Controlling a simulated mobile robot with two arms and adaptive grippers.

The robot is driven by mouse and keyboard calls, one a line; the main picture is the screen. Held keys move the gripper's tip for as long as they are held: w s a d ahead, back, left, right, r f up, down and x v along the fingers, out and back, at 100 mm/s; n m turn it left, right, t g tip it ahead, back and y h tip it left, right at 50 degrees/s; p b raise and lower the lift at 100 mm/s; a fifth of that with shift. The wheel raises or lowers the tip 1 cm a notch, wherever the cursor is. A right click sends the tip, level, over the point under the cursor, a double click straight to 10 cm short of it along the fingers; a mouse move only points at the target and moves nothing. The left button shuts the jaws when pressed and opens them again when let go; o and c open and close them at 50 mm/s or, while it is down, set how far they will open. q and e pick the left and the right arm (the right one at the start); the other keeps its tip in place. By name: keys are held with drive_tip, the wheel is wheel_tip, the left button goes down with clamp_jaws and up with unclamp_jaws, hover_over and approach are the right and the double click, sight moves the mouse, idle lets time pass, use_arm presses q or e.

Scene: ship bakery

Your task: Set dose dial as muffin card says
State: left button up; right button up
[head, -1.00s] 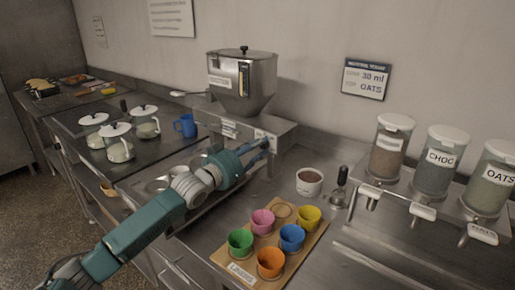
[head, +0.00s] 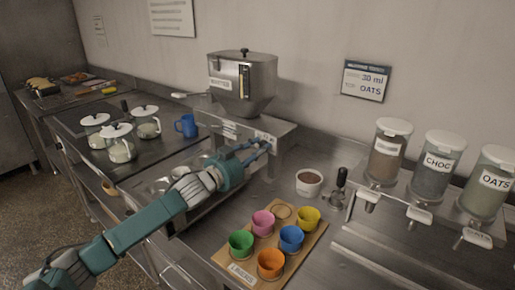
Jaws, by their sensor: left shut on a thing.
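The muffin card (head: 366,80) hangs on the wall and reads 30 ml and OATS. The steel batter hopper (head: 241,82) stands on a dispenser body (head: 287,135) against the wall. My left gripper (head: 264,146) is at the front of that body, at its right end, its fingers shut on what seems to be the dose dial. The dial and its setting are hidden by the fingers or too small to read. My right gripper is not in view.
A wooden board (head: 232,265) with several coloured cups lies to the right of my left arm. A white bowl (head: 309,183) and topping dispensers (head: 436,165) stand further right. A blue mug (head: 186,125) and lidded jars (head: 119,143) stand at left.

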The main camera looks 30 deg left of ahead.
use_arm(q)
drive_tip(key=shift+d+f+m, duration=0.15)
drive_tip(key=shift+f+m, duration=0.15)
drive_tip(key=shift+m, duration=0.3)
drive_tip(key=shift+f, duration=0.1)
drive_tip(key=o, duration=1.2)
drive_tip(key=shift+r, duration=0.2)
drive_tip(key=shift+s, duration=0.1)
drive_tip(key=s, duration=0.8)
drive_tip(key=s+a, duration=0.1)
drive_tip(key=s, duration=0.2)
drive_tip(key=shift+s, duration=0.4)
